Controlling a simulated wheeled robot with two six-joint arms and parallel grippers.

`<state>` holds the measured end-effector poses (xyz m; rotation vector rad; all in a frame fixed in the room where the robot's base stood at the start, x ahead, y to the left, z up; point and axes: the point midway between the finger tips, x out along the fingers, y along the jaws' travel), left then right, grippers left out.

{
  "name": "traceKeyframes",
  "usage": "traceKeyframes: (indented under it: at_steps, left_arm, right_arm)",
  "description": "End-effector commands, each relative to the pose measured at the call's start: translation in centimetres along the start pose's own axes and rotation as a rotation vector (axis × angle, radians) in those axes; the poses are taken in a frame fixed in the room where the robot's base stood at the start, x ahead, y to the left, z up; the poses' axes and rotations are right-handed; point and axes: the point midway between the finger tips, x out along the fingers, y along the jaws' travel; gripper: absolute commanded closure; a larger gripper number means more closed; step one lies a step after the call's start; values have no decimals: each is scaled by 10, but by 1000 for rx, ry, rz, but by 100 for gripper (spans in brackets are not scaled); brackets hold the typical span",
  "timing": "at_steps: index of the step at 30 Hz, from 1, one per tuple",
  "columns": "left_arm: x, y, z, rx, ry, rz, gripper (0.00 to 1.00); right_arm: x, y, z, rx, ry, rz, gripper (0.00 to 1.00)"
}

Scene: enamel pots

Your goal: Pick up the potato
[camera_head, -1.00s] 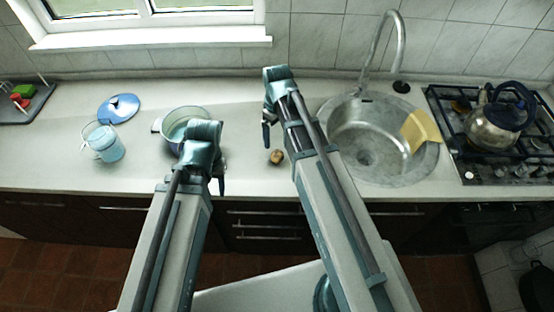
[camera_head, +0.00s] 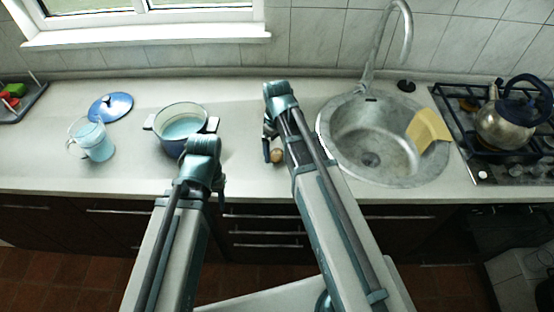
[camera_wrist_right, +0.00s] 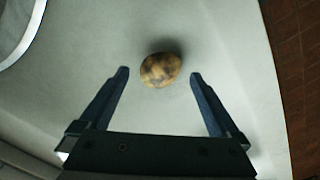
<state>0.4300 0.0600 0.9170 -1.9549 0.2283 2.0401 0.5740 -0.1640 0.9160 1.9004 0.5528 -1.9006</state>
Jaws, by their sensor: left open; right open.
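The potato (camera_head: 277,156) is small and brown and lies on the light countertop, left of the sink. In the head view it is partly hidden by my right gripper (camera_head: 268,150), which hangs over it. In the right wrist view the whole potato (camera_wrist_right: 161,70) shows just beyond the fingertips, about midway between them. My right gripper (camera_wrist_right: 160,78) is open and empty there, with the potato apart from both fingers. My left gripper (camera_head: 219,190) is near the counter's front edge, in front of the pot, and its fingers are mostly hidden by its own wrist.
A blue enamel pot (camera_head: 161,139) stands behind my left wrist. A blue lid (camera_head: 111,107) and a light blue jug (camera_head: 93,139) are further left. The sink (camera_head: 335,143) with a yellow cloth (camera_head: 428,128) and a kettle (camera_head: 504,122) on the stove are right.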

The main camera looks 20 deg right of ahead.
Motion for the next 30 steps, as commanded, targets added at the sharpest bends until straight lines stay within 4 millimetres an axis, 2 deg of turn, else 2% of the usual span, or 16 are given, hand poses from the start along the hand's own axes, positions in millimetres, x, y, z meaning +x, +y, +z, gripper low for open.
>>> traceKeyframes:
  at_steps: [1,4,13,14,27,29,30]
  left_arm:
    - [14,1,-1,0,0,0,50]
    - [23,2,-1,0,0,0,50]
    - [23,2,-1,0,0,0,50]
    - [23,2,-1,0,0,0,50]
    - [23,2,-1,0,0,0,50]
    - [23,2,-1,0,0,0,50]
    - [23,2,-1,0,0,0,50]
  right_arm:
    - [14,0,0,0,0,0,2]
    - [23,0,0,0,0,0,2]
    - [23,0,0,0,0,0,2]
    - [23,0,0,0,0,0,6]
    - [23,0,0,0,0,0,85]
    - [23,0,0,0,0,0,94]
    - [23,0,0,0,0,0,94]
